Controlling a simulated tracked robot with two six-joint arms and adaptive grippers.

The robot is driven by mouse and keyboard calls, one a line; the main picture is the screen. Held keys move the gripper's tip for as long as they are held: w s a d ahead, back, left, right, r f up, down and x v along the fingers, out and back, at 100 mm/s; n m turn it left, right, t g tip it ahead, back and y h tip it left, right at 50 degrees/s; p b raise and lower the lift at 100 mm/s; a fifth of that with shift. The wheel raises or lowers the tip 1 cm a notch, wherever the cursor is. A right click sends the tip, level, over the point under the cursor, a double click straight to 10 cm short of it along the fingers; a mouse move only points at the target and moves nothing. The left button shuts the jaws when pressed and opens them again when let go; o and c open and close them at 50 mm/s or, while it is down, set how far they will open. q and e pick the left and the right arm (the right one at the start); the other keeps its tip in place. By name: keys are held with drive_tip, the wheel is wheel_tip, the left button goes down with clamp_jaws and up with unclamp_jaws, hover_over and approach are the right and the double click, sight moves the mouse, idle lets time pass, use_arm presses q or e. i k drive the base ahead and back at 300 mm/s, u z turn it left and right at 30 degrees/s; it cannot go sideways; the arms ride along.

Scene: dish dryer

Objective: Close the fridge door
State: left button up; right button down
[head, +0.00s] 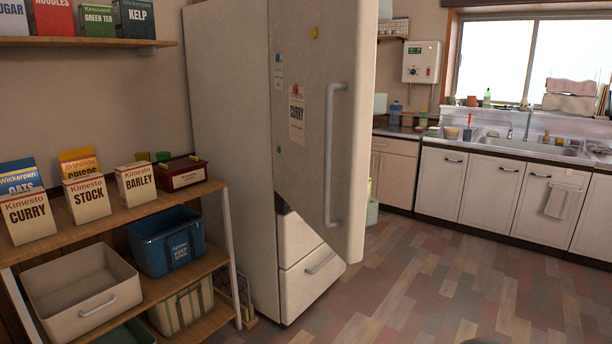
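The fridge (228,150) is a tall off-white unit left of the middle of the head view. Its upper door (318,60) stands open, swung out towards me from its left side, its outer face towards me. A long grey vertical handle (329,155) is near the door's right, free edge. A curry paper (297,114) and several magnets are on the door. Below the door, the lower drawers (308,280) look shut. The open door hides the fridge's inside. Neither gripper can be made out in the head view.
A wooden shelf (110,215) with boxes and bins stands left of the fridge. A sink counter (480,150) with white cabinets runs along the back right. The tiled floor (440,285) right of the door is mostly clear. A small dark shape at the bottom edge is unclear.

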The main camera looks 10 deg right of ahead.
sight(323, 52)
drive_tip(key=u, duration=0.1)
drive_tip(key=i, duration=1)
drive_tip(key=z, duration=0.1)
